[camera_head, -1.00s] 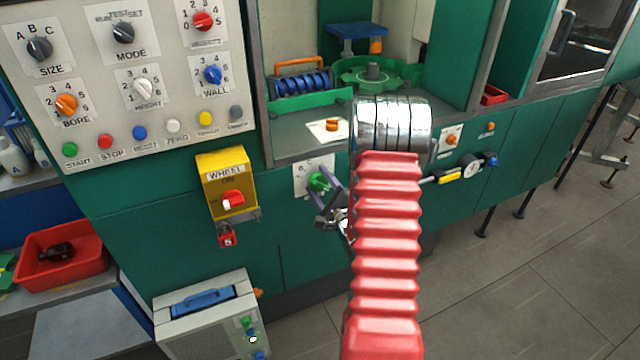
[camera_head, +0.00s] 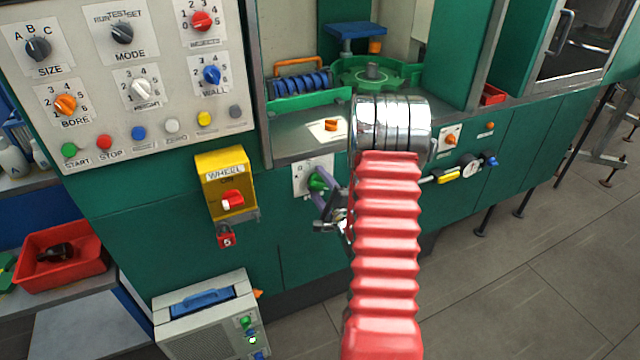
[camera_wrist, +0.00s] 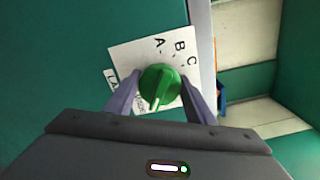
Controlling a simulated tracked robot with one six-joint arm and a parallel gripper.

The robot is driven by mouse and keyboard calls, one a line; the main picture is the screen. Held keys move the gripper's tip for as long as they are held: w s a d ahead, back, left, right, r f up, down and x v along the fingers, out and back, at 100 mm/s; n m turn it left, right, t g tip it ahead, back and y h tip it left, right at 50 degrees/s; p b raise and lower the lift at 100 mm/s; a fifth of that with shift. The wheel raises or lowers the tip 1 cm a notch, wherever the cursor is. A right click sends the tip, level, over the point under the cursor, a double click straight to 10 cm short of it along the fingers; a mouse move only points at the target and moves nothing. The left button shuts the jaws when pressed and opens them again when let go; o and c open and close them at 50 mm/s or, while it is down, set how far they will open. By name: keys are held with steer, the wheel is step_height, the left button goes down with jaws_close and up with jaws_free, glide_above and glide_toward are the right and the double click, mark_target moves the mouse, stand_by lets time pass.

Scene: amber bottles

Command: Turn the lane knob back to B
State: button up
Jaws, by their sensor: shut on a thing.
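The lane knob is green, on a white card lettered A, B and C; the knob (camera_wrist: 160,86) and the card (camera_wrist: 130,58) show clearly in the wrist view. My gripper (camera_wrist: 160,100) is shut on the knob, with one purple finger at each side. A pale line on the knob runs towards the lower side of the picture, away from the letters; I cannot tell which letter the knob is set to. In the head view the knob (camera_head: 316,183) is partly covered by my gripper (camera_head: 327,200), and part of the card (camera_head: 303,172) is hidden.
A yellow wheel switch box (camera_head: 226,180) with a red padlock (camera_head: 226,237) is left of the knob. A gauge (camera_head: 469,166) and a yellow-handled fitting (camera_head: 446,177) stick out at the right. A grey case (camera_head: 208,318) stands below.

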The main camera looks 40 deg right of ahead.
steer(key=n, duration=0.4)
steer(key=shift+a+f, duration=0.2)
steer(key=shift+a, duration=0.05)
steer(key=n, duration=0.5)
steer(key=shift+f, duration=0.15)
steer(key=n, duration=0.4)
steer(key=shift+f+n, duration=0.1)
steer(key=shift+n, duration=0.2)
steer(key=n, duration=0.8)
steer(key=shift+d+f, duration=0.1)
steer(key=shift+d, duration=0.05)
steer(key=n, duration=0.4)
steer(key=shift+s+n, duration=0.1)
steer(key=shift+n, duration=0.2)
steer(key=n, duration=0.3)
steer(key=shift+d+n, duration=0.1)
steer(key=shift+n, duration=2.1)
